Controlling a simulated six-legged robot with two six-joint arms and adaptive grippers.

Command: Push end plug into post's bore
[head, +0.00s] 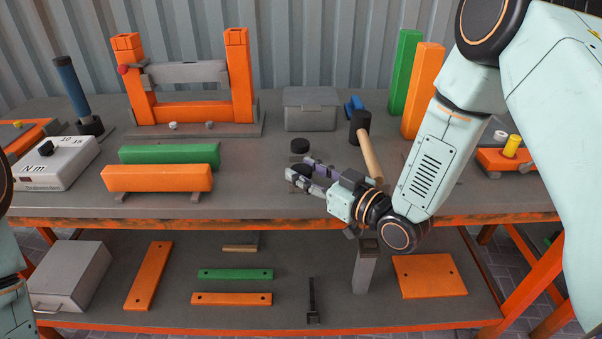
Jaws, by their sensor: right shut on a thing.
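My right gripper (303,170) reaches in from the right, low over the middle of the bench. It is shut on a small dark piece (299,172), probably the end plug, mostly hidden between its fingers. An orange post (157,179) lies on grey supports to the left, apart from the gripper. A green post (169,154) lies behind it. No bore opening shows clearly on either. A grey upright post (365,270) with a dark opening on top stands below my right wrist. Only links of my left arm show at the left edge; its gripper is out of view.
A black round piece (300,146) and a mallet (366,142) lie behind my right gripper. A grey box (311,108), an orange frame (195,113) and upright boards (422,90) stand at the back. A white meter box (58,163) stands left. The front-middle bench is clear.

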